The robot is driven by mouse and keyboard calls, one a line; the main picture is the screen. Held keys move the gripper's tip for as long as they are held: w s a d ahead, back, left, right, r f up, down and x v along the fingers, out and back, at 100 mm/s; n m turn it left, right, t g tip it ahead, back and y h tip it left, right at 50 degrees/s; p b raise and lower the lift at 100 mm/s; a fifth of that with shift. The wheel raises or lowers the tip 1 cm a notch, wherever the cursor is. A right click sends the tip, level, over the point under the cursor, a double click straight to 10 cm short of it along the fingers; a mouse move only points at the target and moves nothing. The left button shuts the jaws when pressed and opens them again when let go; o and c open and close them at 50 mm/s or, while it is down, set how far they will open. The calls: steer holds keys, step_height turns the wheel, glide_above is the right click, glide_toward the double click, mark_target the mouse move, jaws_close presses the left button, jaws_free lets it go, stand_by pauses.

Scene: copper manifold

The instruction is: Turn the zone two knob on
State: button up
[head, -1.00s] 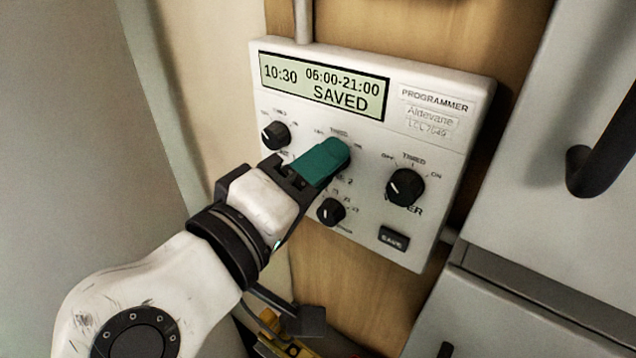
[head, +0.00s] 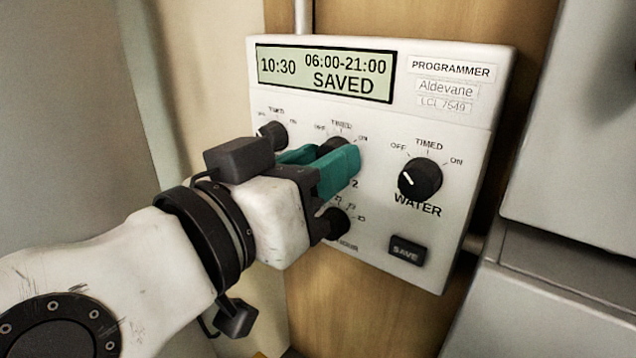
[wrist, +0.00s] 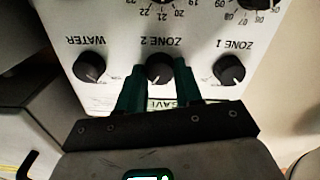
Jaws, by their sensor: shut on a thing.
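The white programmer panel (head: 450,130) is on the wall, and its display (head: 325,75) reads 10:30, 06:00-21:00 and SAVED. The black zone two knob (head: 333,147) is in the panel's middle, partly hidden behind my fingers, under OFF, TIMED and ON marks. In the wrist view, which is upside down, the zone two knob (wrist: 160,70) sits between my two green fingers. My gripper (head: 328,165) is shut on this knob, one finger on each side. I cannot clearly tell where its pointer stands.
The zone one knob (head: 272,135) is close on the left, and the water knob (head: 420,179) on the right. A lower dial (head: 335,222) and the SAVE button (head: 407,250) lie below. A grey cabinet (head: 585,130) stands at the right.

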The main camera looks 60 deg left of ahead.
steer(key=shift+f+m+b, duration=0.15)
steer(key=shift+m+b, duration=0.55)
steer(key=shift+m, duration=0.4)
steer(key=o, duration=1)
steer(key=shift+o, duration=0.2)
steer(key=b+v, duration=0.1)
steer(key=v, duration=0.9)
steer(key=shift+s+d, duration=0.15)
steer(key=shift+s, duration=0.25)
